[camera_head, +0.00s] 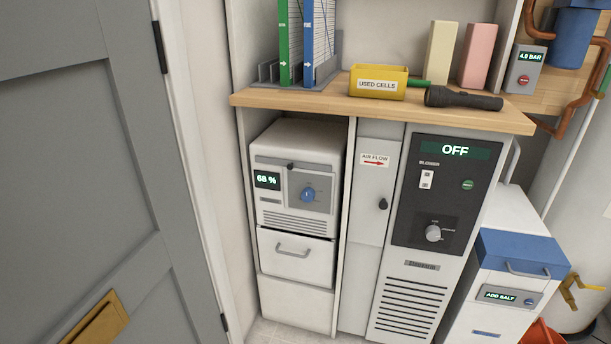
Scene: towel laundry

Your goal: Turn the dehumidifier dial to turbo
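A white appliance (298,228) with a green "68 %" readout (267,180) and a front drawer stands in the left bay under the wooden counter; it looks like the dehumidifier. Its blue dial (307,195) sits on a grey panel right of the readout. The small marks around the dial are too small to read. Neither of my grippers is in view.
Right of it are a narrow white door (372,220) marked "AIR FLOW" and a unit with a black panel (437,190) reading "OFF" and a silver knob. A grey door (80,150) fills the left. The counter (300,99) juts out above.

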